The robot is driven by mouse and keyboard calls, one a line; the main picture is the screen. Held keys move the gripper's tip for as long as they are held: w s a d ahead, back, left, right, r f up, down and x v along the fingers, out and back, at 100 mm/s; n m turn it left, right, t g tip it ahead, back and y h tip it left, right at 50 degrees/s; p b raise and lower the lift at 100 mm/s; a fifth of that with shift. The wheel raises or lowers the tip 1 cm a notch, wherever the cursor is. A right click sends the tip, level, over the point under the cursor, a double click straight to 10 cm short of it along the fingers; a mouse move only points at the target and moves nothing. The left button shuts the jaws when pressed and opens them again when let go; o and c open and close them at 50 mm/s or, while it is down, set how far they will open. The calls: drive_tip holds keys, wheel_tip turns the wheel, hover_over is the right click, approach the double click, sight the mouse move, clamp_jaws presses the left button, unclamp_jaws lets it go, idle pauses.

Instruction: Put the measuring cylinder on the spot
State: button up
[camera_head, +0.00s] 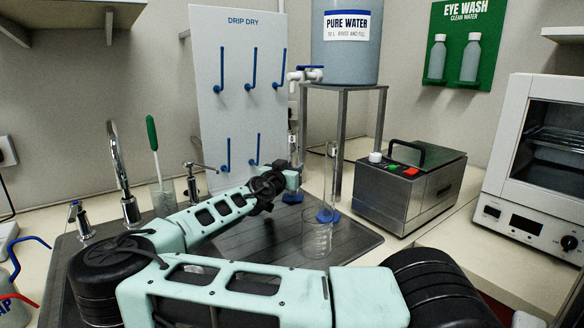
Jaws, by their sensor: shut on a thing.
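My gripper (293,178) is shut on a measuring cylinder (292,142), a slim clear upright tube with a blue foot. The gripper hides part of its middle. The blue foot shows just below the gripper, over the dark drainboard (352,240); I cannot tell whether it touches. A second clear measuring cylinder (331,180) with a blue foot stands upright on the drainboard to the right. I cannot make out a marked spot; my arm covers much of the foreground.
A clear beaker (317,240) stands in front of the second cylinder. A metal stand (343,130) holds the pure water tank (346,60) behind. A steel bath (411,190) is to the right. The drip-dry pegboard (237,90) and tap (122,175) are behind and left.

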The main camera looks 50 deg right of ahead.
drive_tip(key=shift+f, duration=0.15)
drive_tip(key=o, duration=1)
drive_tip(key=shift+o, duration=0.2)
drive_tip(key=shift+a+r, duration=0.2)
drive_tip(key=b+v, duration=0.2)
drive_tip(key=v, duration=0.9)
drive_tip(key=shift+s+a+b, duration=0.2)
drive_tip(key=shift+a+b, duration=0.05)
drive_tip(key=shift+b, duration=0.1)
